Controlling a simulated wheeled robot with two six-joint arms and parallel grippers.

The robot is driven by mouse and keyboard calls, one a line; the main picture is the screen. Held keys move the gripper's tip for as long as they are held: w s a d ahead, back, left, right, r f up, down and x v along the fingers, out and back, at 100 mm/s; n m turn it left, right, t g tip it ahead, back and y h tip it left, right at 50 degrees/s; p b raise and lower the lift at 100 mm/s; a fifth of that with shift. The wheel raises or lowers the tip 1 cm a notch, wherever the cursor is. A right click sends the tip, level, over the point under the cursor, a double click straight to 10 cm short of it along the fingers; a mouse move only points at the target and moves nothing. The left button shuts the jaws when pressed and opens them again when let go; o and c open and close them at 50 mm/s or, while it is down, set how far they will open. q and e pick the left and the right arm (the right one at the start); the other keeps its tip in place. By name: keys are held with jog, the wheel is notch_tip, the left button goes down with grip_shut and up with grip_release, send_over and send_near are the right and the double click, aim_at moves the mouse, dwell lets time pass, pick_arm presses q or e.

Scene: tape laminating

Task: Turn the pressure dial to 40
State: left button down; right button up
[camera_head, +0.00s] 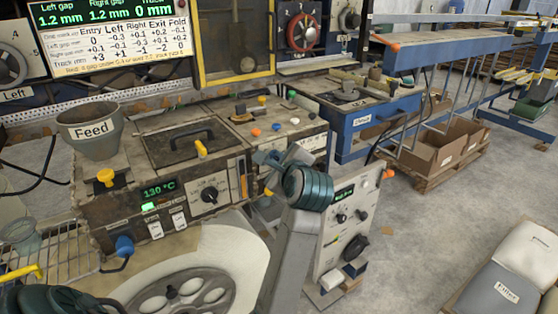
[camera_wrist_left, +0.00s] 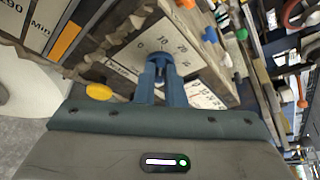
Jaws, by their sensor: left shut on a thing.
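The pressure dial (camera_wrist_left: 160,58) is a small dark knob on a pale scale plate (camera_wrist_left: 190,57) in the left wrist view. My left gripper (camera_wrist_left: 161,72) is shut on the knob, with one blue finger on either side. The fingers hide much of the knob, and I cannot read its pointer. In the head view my left gripper (camera_head: 266,159) reaches the right end of the machine front and covers the dial. My right gripper is not in view.
The machine shows 130 °C (camera_head: 158,190), with a black knob (camera_head: 209,194) beside it. A Feed funnel (camera_head: 92,130) stands at the left. A white control box (camera_head: 345,222) stands close to the right of my left arm.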

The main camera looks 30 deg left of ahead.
pick_arm(q)
jog(key=shift+w+d+f+m+g+y+p, duration=0.25)
jog(key=shift+m+g+y+p, duration=1.05)
jog(key=shift+m, duration=1.95)
jog(key=shift+w+d+f+m+g+y+p, duration=0.1)
jog(key=shift+w+m+g+y+p, duration=0.55)
jog(key=shift+m+g+p, duration=1.9)
jog(key=shift+w+d+f+m+g+y+p, duration=0.15)
jog(key=shift+m+g+y+p, duration=0.9)
jog(key=shift+m, duration=2.85)
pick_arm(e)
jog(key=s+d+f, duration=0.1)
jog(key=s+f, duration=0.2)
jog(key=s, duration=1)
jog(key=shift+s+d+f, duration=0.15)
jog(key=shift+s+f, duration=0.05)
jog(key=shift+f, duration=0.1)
pick_arm(q)
jog(key=shift+s, duration=0.1)
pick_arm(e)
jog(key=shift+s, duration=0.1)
pick_arm(q)
jog(key=c, duration=1.5)
grip_release()
jog(key=shift+a, duration=0.1)
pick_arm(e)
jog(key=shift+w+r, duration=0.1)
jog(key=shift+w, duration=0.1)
